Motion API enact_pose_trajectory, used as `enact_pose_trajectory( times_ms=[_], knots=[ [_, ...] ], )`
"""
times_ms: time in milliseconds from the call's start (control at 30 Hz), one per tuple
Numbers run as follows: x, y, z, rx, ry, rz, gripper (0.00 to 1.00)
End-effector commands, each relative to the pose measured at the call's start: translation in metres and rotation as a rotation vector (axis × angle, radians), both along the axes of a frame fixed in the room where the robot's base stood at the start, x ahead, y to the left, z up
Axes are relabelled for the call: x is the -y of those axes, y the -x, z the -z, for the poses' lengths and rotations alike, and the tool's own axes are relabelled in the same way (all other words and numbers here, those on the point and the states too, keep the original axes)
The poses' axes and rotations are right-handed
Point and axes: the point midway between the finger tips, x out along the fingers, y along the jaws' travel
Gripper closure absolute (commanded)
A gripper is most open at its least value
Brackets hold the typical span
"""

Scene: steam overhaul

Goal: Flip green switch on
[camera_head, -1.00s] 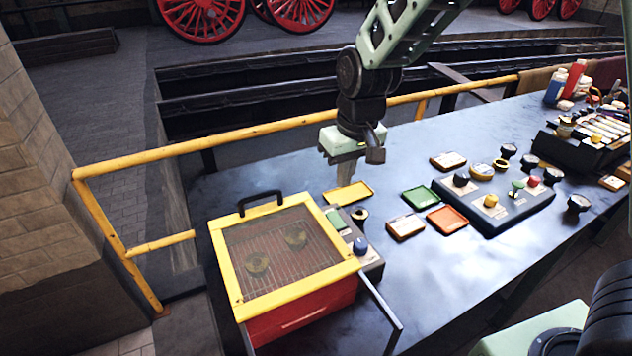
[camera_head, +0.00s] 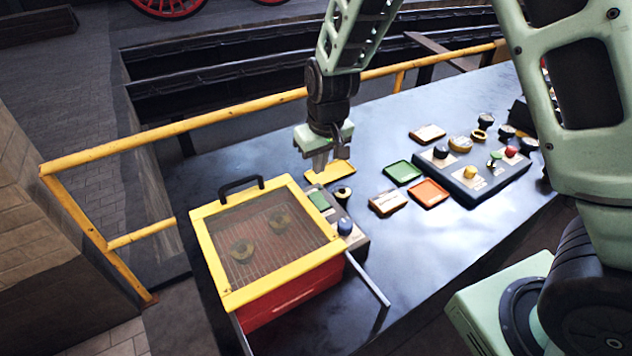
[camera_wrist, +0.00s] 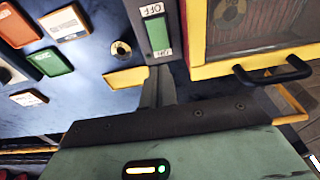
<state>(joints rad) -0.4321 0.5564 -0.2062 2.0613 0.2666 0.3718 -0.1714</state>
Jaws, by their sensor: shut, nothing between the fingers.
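The green switch (camera_head: 319,200) sits on a grey control panel to the right of the yellow-framed box. In the wrist view the green switch (camera_wrist: 158,35) lies between an OFF label at its top and another label at its lower end, which seems to read ON. I cannot tell which way it is tipped. My gripper (camera_head: 320,170) is shut and empty, pointing down just behind the switch in the head view. In the wrist view my gripper (camera_wrist: 159,72) has its fingertips close to the switch's lower end, and I cannot tell whether they touch.
The yellow-framed box (camera_head: 205,225) has a mesh lid and a black handle. A yellow tray (camera_head: 343,172) lies by my gripper. Green (camera_head: 402,173) and orange (camera_head: 428,194) trays lie right.

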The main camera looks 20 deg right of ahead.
Motion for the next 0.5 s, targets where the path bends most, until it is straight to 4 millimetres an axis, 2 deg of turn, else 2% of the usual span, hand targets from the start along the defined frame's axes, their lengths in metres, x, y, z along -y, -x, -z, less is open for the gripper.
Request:
enact_pose_trajectory(
  times_ms=[200, 500],
  knots=[
    [-0.001, -0.006, 0.040, -0.003, 0.000, 0.001, 1.00],
    [-0.003, -0.013, 0.072, -0.001, 0.000, 0.000, 1.00]
  ],
)
